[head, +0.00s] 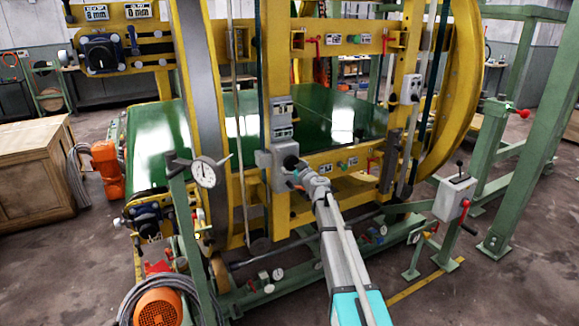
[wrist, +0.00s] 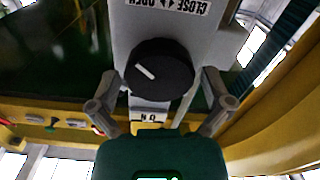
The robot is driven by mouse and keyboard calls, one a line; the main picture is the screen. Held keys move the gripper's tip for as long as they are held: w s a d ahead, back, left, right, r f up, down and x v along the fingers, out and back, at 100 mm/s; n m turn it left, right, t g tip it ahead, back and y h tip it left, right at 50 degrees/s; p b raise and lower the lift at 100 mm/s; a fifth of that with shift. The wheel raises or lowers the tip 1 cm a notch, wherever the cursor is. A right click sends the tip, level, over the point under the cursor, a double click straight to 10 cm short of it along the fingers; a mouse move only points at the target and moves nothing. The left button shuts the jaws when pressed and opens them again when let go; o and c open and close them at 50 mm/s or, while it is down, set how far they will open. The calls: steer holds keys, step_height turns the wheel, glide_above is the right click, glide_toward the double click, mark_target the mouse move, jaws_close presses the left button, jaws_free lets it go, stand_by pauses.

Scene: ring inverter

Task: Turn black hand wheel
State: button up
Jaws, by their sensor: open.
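In the wrist view a round black knob (wrist: 160,66), with a white pointer line, sits on a grey box (wrist: 180,20) with upside-down lettering. My gripper (wrist: 160,76) is open, with one finger on each side of the knob; gaps show and I see no clear contact. In the head view my gripper (head: 290,168) is at the grey box (head: 268,158) on the yellow frame, largely hiding the knob. Another black wheel-like part (head: 100,52) is on the yellow frame at upper left, away from my gripper. I cannot tell which is the task's hand wheel.
A yellow frame (head: 225,120) with upright rods surrounds the grey box. A green bed (head: 155,140) lies behind. A dial gauge (head: 204,173) and an orange motor (head: 158,306) stand at left, a grey control box (head: 453,197) at right. Open floor lies at lower right.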

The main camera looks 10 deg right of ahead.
steer(key=shift+w+a, duration=0.1)
steer(key=shift+w, duration=0.2)
steer(key=c, duration=0.8)
steer(key=shift+s+a, duration=0.1)
steer(key=shift+a, duration=0.15)
steer(key=shift+d, duration=0.1)
steer(key=shift+c, duration=0.2)
steer(key=shift+m, duration=0.3)
